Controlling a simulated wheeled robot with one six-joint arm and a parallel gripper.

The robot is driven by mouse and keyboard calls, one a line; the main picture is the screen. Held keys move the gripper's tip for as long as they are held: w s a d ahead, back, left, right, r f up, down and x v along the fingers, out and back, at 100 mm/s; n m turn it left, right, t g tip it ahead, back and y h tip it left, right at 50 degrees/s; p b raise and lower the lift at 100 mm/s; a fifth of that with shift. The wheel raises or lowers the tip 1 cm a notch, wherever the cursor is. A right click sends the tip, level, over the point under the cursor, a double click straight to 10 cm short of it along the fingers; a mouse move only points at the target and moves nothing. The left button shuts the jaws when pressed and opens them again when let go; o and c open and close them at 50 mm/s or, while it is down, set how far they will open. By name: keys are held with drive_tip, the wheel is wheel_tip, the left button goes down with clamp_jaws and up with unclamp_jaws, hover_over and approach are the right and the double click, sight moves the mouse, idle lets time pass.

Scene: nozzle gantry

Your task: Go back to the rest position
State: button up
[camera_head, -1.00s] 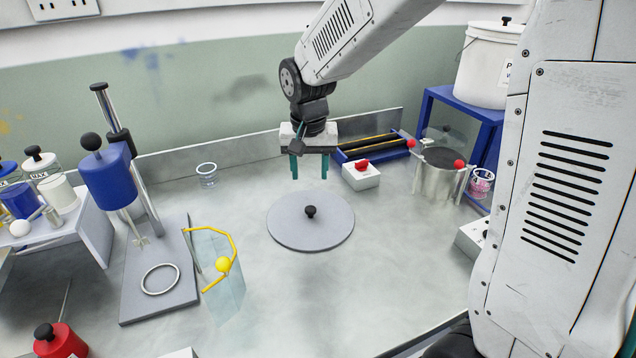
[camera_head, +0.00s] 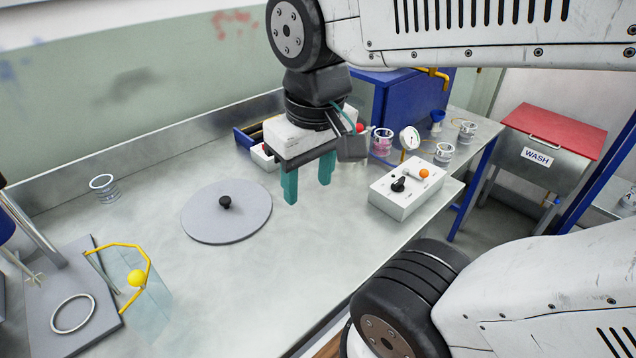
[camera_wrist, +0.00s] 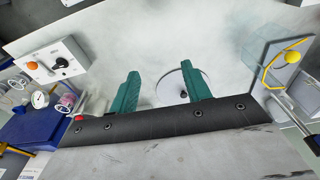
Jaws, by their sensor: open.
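My gripper (camera_head: 308,186) hangs over the metal bench, to the right of a round grey lid (camera_head: 228,222) with a black knob. Its two teal fingers point down, stand apart and have nothing between them. In the wrist view the fingers of my gripper (camera_wrist: 163,92) are also apart, with the grey lid (camera_wrist: 172,88) on the bench beyond them. No held object shows in either view. My arm reaches in from the upper right of the head view.
A white control box (camera_head: 403,190) with a black knob and orange button stands right of my gripper. A stand with a yellow-handled clear guard (camera_head: 150,295) is at lower left. A glass (camera_head: 104,187) stands at the back left. A red-topped wash bin (camera_head: 553,133) is beyond the bench.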

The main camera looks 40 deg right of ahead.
drive_tip(key=shift+s+f, duration=0.2)
drive_tip(key=shift+s, duration=0.8)
